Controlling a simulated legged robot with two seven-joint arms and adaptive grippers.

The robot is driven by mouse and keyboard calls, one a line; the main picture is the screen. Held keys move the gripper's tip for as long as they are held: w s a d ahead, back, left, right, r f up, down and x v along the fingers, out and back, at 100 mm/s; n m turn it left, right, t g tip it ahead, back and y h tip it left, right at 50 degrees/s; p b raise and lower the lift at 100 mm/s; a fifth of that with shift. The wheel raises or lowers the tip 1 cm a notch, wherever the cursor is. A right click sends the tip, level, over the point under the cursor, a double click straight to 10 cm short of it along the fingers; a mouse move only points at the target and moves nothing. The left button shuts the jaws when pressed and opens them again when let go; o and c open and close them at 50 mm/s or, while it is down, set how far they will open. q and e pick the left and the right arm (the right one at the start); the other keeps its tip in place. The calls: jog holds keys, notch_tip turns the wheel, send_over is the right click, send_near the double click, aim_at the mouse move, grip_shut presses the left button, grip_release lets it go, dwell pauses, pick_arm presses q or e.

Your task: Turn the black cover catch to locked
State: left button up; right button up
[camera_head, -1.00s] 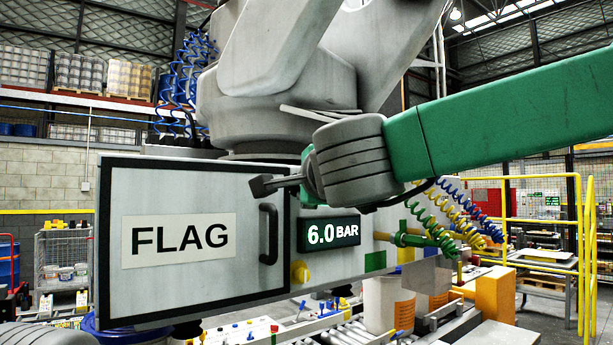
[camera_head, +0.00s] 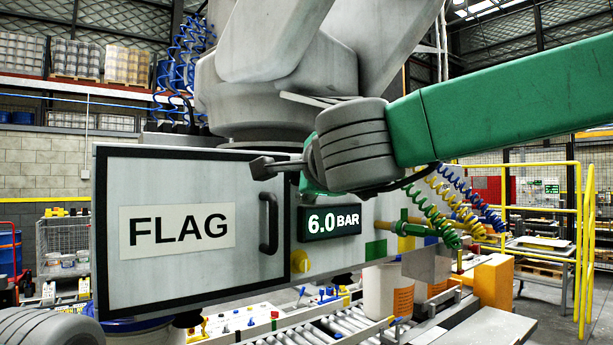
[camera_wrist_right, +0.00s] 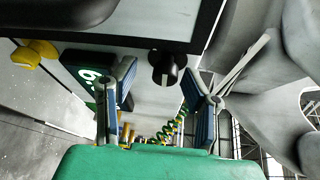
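The black cover catch (camera_wrist_right: 165,68) is a round knob with a pale mark, at the lower edge of a black-framed panel in the right wrist view. It is hidden in the head view, and I cannot tell its locked or unlocked position. My right gripper (camera_wrist_right: 163,88) is open, its blue-padded fingers either side of the catch with visible gaps. In the head view my right gripper (camera_head: 265,168) is seen side-on in front of the cover's upper right edge. The pale cover (camera_head: 180,280) reads FLAG and has a black handle (camera_head: 269,222). My left gripper is not shown.
A 6.0 BAR display (camera_head: 330,222) and a yellow knob (camera_head: 300,261) sit right of the cover. Coiled hoses (camera_head: 440,215) hang farther right. Below are a roller conveyor (camera_head: 330,325) and a white pail (camera_head: 378,292). A large grey machine arm (camera_head: 265,80) stands behind.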

jog(key=v, duration=1.1)
jog(key=shift+s, duration=0.4)
